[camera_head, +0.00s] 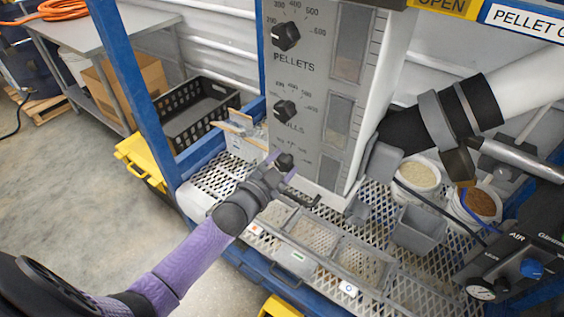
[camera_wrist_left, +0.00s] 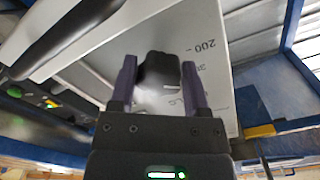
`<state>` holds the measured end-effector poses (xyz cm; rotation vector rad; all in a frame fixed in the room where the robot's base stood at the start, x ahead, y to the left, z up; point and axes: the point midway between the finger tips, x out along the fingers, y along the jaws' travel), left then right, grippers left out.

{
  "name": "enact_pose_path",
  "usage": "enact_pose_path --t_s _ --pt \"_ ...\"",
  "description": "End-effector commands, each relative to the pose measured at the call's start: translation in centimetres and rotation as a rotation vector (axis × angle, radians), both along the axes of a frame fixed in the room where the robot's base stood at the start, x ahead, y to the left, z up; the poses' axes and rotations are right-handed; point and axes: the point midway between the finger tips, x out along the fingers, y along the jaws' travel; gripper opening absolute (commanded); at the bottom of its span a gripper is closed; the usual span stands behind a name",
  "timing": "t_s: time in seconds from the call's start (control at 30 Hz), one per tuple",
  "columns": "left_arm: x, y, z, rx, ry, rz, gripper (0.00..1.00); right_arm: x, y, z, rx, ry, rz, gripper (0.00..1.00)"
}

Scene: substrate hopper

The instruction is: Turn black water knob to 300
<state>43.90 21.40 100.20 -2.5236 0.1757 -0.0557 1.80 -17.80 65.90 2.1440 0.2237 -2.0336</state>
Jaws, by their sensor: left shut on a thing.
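The black water knob (camera_head: 285,160) is the lowest of three black knobs on the grey hopper panel (camera_head: 311,125). My left gripper (camera_head: 281,167) reaches it from the front and is shut on it. In the left wrist view the knob (camera_wrist_left: 160,72) sits between the two purple fingers of my gripper (camera_wrist_left: 158,85), with a short white mark on its side. A printed 200 shows on the panel to its right. Much of the knob's scale is hidden by my gripper or blurred, so I cannot read its setting.
Above are the pellets knob (camera_head: 286,36) and another knob (camera_head: 286,110). A mesh shelf (camera_head: 215,187) with a grey bin (camera_head: 419,230) and tubs of grain (camera_head: 417,176) lies below. A blue post (camera_head: 133,75) stands left of the panel, near my arm.

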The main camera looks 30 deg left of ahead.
Motion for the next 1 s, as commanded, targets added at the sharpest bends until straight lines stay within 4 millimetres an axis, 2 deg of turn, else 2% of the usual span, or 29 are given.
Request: enact_pose_path --t_s 0.4,1.0 --pt "-0.02 0.02 -0.08 0.227 -0.029 0.001 0.02 0.05 0.02 0.32 0.000 -0.001 0.000 0.59" --pt "-0.03 0.03 -0.10 0.280 -0.036 0.000 0.02 0.09 0.04 0.35 0.001 -0.003 0.001 0.59"
